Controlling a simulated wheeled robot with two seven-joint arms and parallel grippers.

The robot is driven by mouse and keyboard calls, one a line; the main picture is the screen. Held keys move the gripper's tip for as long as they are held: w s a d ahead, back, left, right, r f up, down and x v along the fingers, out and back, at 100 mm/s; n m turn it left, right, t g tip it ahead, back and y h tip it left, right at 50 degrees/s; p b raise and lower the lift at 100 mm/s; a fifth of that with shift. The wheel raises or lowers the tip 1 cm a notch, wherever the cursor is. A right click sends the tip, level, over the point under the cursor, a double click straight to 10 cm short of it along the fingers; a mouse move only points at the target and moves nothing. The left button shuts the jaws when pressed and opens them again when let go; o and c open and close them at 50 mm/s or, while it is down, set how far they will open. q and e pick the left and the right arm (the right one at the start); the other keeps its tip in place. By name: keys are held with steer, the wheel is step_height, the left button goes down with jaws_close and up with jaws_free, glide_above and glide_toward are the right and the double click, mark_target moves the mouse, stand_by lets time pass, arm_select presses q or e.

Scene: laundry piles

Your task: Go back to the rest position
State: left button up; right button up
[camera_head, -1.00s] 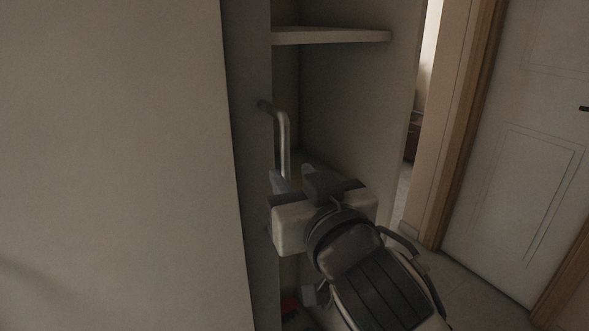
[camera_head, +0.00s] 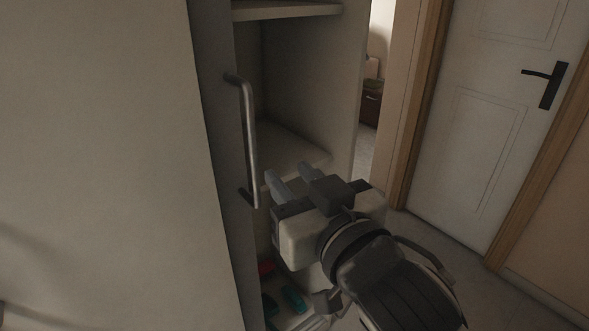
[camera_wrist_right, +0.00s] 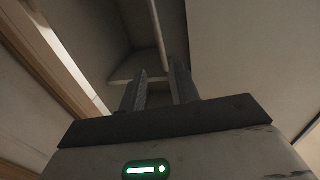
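My right gripper (camera_head: 288,178) is in front of the open cabinet, just right of and below the long metal handle (camera_head: 248,140) on the cabinet door (camera_head: 105,150). Its two fingers stand apart with nothing between them. In the right wrist view the fingers of the right gripper (camera_wrist_right: 160,85) also show parted and empty, pointing toward the cabinet interior. The handle looks free of the fingers. My left gripper is in neither view.
The cabinet has an upper shelf (camera_head: 285,10) and a middle shelf (camera_head: 295,158). Red and teal items (camera_head: 293,299) lie at its bottom. A white room door (camera_head: 480,130) with a dark handle (camera_head: 547,84) stands at the right. Floor (camera_head: 440,240) shows between them.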

steer(key=d+f+m+g+h, duration=0.1)
steer(key=d+f, duration=0.2)
steer(key=f, duration=0.5)
steer(key=d+f+m+g+h, duration=0.1)
steer(key=d+f+g, duration=0.1)
steer(key=f, duration=0.7)
steer(key=s+d+f+h, duration=0.1)
steer(key=s+d+f, duration=0.2)
steer(key=f, duration=0.3)
steer(key=s+d+f+g+h, duration=0.1)
steer(key=s+d+f, duration=0.2)
steer(key=f, duration=0.3)
steer(key=s+d+f+m+g+h, duration=0.1)
steer(key=s+d+f, duration=0.2)
steer(key=s+f, duration=0.2)
steer(key=shift+s+d+f, duration=0.25)
steer(key=shift+d+f, duration=0.05)
steer(key=shift+f, duration=0.1)
